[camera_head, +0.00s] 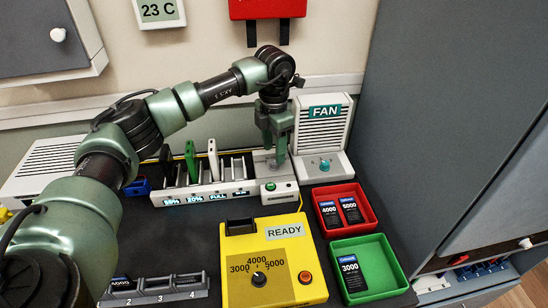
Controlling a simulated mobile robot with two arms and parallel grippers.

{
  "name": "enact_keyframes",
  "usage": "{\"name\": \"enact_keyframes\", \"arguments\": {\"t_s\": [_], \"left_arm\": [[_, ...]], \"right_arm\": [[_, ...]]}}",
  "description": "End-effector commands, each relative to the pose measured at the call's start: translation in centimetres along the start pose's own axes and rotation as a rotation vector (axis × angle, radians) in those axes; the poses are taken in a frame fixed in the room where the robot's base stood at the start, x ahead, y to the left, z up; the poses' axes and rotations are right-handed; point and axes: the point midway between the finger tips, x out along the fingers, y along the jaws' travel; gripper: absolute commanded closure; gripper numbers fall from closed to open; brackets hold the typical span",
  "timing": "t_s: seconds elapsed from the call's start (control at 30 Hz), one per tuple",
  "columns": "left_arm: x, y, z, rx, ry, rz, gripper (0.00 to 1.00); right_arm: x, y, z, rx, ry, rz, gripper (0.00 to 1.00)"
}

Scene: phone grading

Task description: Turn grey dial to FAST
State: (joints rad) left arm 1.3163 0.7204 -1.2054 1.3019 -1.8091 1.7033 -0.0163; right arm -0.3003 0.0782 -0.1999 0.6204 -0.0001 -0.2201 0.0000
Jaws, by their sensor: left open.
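My left gripper (274,155) is open and points down over a light grey panel (262,157) at the right end of the white charging rack (200,189). Its green fingers cover much of that panel. I cannot make out a grey dial or the word FAST; the fingers may hide them. I cannot tell whether the fingers touch anything. Just in front of the panel is a small white box (281,193) with a green button. My right gripper is not in view.
A white fan unit (322,140) with a teal knob (324,163) stands right of the gripper. A yellow READY box (237,272) with a dark dial (259,279) is in front. Red (366,203) and green (399,275) trays hold batteries. A tall grey cabinet (440,110) bounds the right.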

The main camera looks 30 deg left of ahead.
Motion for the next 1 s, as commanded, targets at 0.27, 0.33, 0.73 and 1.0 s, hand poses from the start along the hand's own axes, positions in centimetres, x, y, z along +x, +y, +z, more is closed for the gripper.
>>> {"name": "enact_keyframes", "arguments": {"t_s": [0.27, 0.33, 0.73, 1.0], "left_arm": [[-3.5, 0.0, 0.0, 0.001, 0.000, 0.000, 0.52], [-3.8, 0.0, 0.0, 0.001, 0.000, 0.000, 0.52], [-3.9, 0.0, 0.0, 0.001, 0.000, -0.001, 0.52], [-3.9, -0.1, 0.0, 0.001, 0.001, -0.001, 0.52]], "right_arm": [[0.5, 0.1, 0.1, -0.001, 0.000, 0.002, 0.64], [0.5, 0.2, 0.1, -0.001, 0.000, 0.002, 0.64], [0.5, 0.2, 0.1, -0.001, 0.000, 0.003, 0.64], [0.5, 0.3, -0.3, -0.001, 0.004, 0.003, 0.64]]}}
